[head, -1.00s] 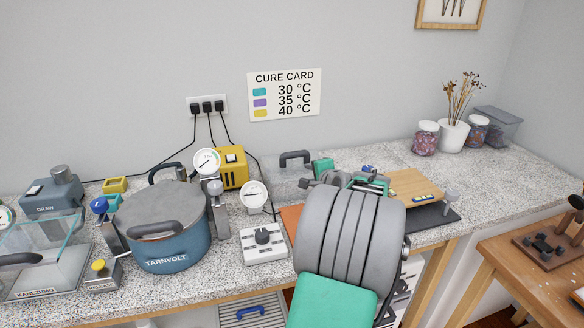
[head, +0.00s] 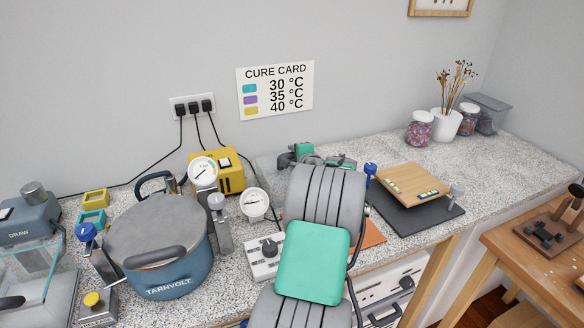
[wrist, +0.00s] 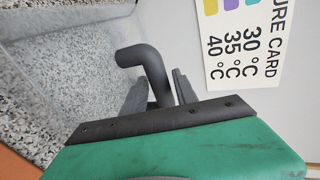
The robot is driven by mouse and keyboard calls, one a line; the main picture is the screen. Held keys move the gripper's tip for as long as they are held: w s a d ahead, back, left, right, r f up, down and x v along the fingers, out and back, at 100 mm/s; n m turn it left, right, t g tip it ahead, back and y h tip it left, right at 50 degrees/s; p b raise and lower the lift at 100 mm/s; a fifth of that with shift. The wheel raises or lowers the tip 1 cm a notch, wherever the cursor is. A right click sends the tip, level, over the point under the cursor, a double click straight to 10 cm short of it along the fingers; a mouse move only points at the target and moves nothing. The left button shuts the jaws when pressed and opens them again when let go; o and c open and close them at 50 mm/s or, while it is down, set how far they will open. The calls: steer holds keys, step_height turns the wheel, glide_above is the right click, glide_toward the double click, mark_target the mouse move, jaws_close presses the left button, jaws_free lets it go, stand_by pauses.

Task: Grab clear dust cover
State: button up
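The clear dust cover (head: 267,168) stands at the back of the counter against the wall, mostly hidden by my arm in the head view. In the wrist view its dark grey bent handle (wrist: 148,66) rises ahead of my gripper (wrist: 160,88). My gripper is open, its two dark fingers showing on either side of the handle's upright part. The handle looks to be between or just beyond the fingertips; I cannot tell whether they touch it. In the head view, the green and grey end of my gripper (head: 300,150) hides the handle.
A blue pot (head: 160,255), a yellow box (head: 217,172) and a round gauge (head: 254,203) stand left of my arm. A wooden board (head: 411,180) on a dark mat lies to the right. Jars (head: 420,127) stand at the far right back.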

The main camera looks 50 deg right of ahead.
steer(key=shift+w+d+f, duration=0.15)
steer(key=shift+w+d, duration=0.05)
steer(key=shift+w, duration=0.05)
steer(key=shift+a, duration=0.1)
jaws_close()
stand_by(1.2)
